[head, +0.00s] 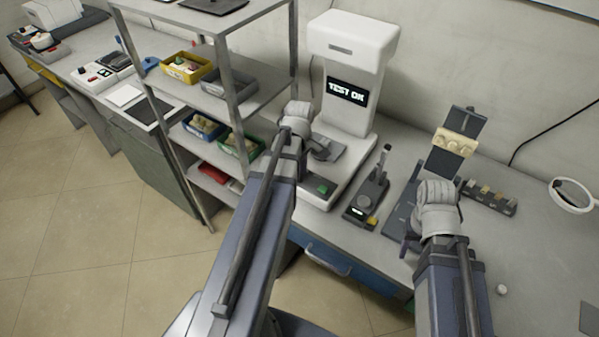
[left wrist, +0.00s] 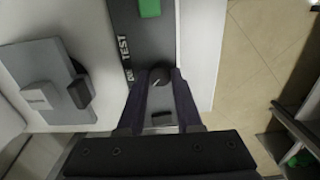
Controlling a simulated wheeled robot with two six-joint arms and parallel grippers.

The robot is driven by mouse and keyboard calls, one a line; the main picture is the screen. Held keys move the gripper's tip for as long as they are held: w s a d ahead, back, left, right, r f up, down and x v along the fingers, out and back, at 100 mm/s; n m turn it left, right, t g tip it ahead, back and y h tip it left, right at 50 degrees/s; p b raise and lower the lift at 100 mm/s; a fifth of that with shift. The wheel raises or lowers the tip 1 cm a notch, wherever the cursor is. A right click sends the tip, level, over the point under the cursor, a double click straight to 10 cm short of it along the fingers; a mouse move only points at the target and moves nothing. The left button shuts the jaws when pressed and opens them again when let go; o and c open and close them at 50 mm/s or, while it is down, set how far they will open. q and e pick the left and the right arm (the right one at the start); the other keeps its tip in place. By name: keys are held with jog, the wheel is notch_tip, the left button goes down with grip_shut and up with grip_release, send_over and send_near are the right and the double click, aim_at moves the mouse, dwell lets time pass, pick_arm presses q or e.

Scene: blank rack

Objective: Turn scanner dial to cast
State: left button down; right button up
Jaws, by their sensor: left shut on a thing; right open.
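The scanner (head: 352,45) is a tall white machine whose dark display (head: 346,91) reads "TEST OK". Its low base holds a dark panel with a green button (head: 322,188), which also shows in the left wrist view (left wrist: 149,8). My left gripper (left wrist: 160,80) is shut on a small dark round dial (left wrist: 160,74) on that panel. The word "TEST" is printed beside the dial; another label is partly hidden by a finger. In the head view my left arm hides the dial. My right gripper (head: 410,246) is open over the bench at the right, apart from the scanner.
A small dark device with a lever (head: 368,196) stands right of the scanner. A dark stand with a beige piece (head: 455,143) and a small block row (head: 488,197) lie farther right. A metal shelf (head: 215,50) with bins stands close left. The bench's right front is mostly clear.

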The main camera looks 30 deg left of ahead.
dwell(0.4)
pick_arm(q)
jog(key=c, duration=0.6)
grip_release()
jog(key=shift+r, duration=0.1)
pick_arm(e)
jog(key=shift+r, duration=0.1)
pick_arm(q)
notch_tip(320, 180, up, 8)
jog(key=p, duration=0.8)
jog(key=shift+f, duration=0.2)
pick_arm(e)
notch_tip(320, 180, up, 8)
jog(key=shift+f, duration=0.2)
